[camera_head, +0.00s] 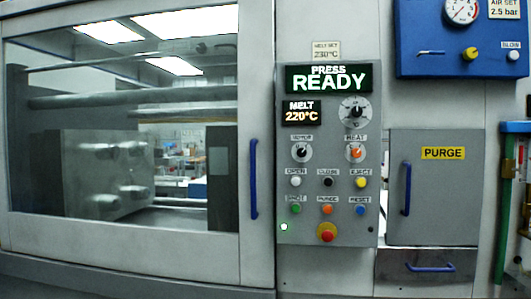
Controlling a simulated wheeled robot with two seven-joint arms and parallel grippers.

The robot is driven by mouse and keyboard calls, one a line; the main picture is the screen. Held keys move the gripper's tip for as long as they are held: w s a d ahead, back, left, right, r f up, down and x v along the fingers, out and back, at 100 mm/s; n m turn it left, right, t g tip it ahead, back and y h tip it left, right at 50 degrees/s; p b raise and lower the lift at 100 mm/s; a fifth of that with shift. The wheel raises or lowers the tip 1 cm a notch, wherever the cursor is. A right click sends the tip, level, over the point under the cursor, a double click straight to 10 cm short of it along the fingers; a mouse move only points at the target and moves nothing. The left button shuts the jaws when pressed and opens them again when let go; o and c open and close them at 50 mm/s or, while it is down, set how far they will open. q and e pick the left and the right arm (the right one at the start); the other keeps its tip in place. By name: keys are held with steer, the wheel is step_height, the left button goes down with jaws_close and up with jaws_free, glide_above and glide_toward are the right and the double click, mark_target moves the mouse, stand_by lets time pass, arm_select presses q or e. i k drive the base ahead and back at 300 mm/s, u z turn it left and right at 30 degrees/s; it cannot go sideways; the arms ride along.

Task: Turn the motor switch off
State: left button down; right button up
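The motor switch (302,152) is a small black rotary knob on a round white plate, at the left of the grey control panel (283,190). Its label above is small and blurred; which position the knob points to is too small to tell. The heat knob (356,153), with an orange middle, sits to its right. Above them the display (329,79) reads PRESS READY and a smaller display (302,112) reads MELT 220°C. Neither of my grippers is in view.
Several coloured push buttons and a red emergency knob (327,232) lie below the switch. A larger dial (356,111) is above the heat knob. A windowed door with a blue handle (253,180) is left; a purge door (445,200) is right. Nothing blocks the panel's front.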

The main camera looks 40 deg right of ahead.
mark_target(301, 152)
steer(key=u, duration=0.15)
steer(key=i, duration=1.8)
steer(key=z, duration=1.15)
steer(key=i, duration=1)
steer(key=z, duration=1.25)
steer(key=i, duration=0.15)
steer(key=z, duration=0.15)
